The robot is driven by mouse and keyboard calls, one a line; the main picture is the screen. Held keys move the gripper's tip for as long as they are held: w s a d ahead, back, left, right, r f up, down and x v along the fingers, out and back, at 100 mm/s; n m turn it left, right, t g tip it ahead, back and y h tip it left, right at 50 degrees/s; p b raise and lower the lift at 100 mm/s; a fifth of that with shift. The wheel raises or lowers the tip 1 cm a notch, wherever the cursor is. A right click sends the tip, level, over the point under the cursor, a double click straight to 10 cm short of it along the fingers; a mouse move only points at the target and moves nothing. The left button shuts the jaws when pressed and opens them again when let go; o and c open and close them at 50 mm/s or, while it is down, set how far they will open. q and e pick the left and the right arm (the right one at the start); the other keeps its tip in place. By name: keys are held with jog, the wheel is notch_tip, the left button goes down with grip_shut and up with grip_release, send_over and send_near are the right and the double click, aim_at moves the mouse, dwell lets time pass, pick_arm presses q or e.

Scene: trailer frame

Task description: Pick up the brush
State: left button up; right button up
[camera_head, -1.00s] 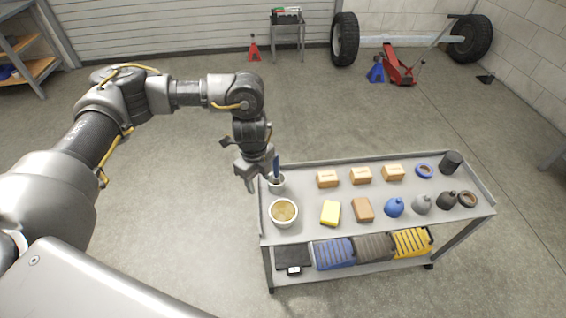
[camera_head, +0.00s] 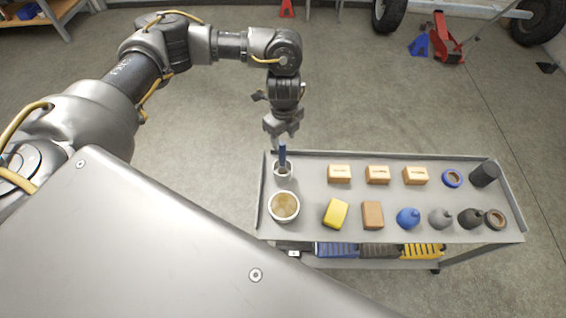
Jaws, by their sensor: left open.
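The brush stands upright in a small white cup (camera_head: 283,171) at the left back corner of the cart top. Only its blue handle (camera_head: 282,155) shows; its lower end is hidden in the cup. My left gripper (camera_head: 281,136) points down just above and behind the handle's top in the picture. It is open and holds nothing. I cannot tell the exact gap between its fingers and the handle. My right gripper is not in view.
The grey cart (camera_head: 310,226) has a raised rim. A bowl of brown contents (camera_head: 284,206) stands in front of the cup. A yellow sponge (camera_head: 336,213), brown block (camera_head: 373,214), small boxes (camera_head: 378,175) and several bottles lie to the right.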

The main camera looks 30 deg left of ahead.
aim_at(282, 151)
pick_arm(q)
notch_tip(282, 151, down, 2)
jog(key=shift+f, duration=0.1)
jog(key=shift+s+f, duration=0.1)
jog(key=shift+f, duration=0.25)
notch_tip(282, 151, down, 4)
jog(key=shift+s+a+f, duration=0.1)
jog(key=shift+s+f, duration=0.05)
jog(key=shift+f, duration=0.05)
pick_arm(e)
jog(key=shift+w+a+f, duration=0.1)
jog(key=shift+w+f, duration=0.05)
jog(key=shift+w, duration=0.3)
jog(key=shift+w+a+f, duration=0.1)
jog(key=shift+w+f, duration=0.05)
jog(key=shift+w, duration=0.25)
pick_arm(q)
grip_shut()
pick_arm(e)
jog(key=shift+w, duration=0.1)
pick_arm(q)
jog(key=shift+r, duration=0.1)
